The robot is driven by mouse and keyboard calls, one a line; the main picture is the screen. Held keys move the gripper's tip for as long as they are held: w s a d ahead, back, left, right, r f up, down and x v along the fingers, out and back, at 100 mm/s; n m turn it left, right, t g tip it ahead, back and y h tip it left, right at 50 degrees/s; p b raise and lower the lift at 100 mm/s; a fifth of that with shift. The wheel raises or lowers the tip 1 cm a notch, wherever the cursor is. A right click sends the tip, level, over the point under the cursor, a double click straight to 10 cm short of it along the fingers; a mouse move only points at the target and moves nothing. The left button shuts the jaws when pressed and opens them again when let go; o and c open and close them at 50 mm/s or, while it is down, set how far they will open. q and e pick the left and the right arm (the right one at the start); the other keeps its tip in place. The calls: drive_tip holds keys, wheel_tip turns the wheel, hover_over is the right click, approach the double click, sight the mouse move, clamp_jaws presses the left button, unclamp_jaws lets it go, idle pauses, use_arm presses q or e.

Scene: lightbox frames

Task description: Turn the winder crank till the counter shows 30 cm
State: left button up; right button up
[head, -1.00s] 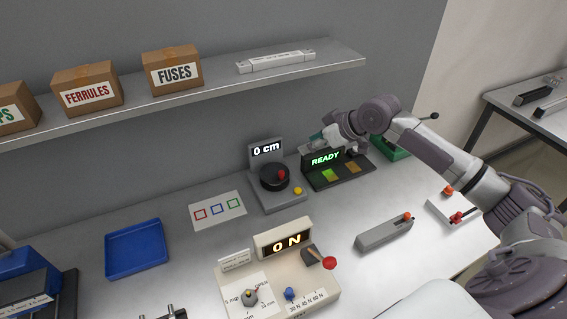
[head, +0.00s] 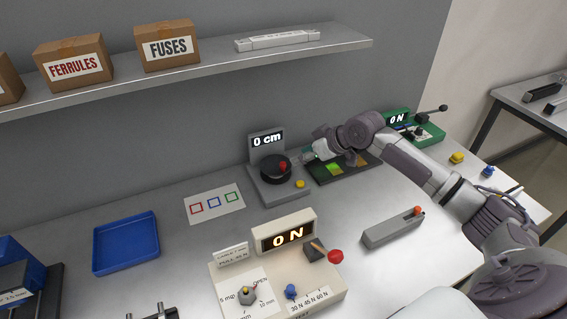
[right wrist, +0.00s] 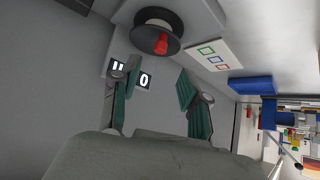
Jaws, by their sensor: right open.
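The winder (head: 279,190) is a grey unit with a black drum (head: 270,170) and a red crank knob (head: 283,166). Its counter (head: 268,141) reads 0 cm. My right gripper (head: 301,157) is just right of the drum, close to the red knob and apart from it. In the right wrist view the right gripper (right wrist: 158,92) is open and empty, its green-lined fingers wide apart. That view also shows the red knob (right wrist: 160,45) on the drum, beyond the fingertips, and part of the counter (right wrist: 144,81). My left gripper is not in view.
A black unit (head: 366,170) with a lit green patch lies partly behind my right arm. A beige tester (head: 232,272) reading 0 N stands in front. A marked card (head: 238,208) and blue tray (head: 126,246) lie left. The shelf (head: 210,81) overhangs behind.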

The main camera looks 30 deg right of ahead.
sight(284, 163)
drive_tip(key=p+x, duration=0.1)
drive_tip(key=x, duration=0.8)
drive_tip(key=shift+w+a+f, duration=0.15)
drive_tip(key=shift+w+f, duration=0.1)
drive_tip(key=shift+c, duration=0.2)
clamp_jaws()
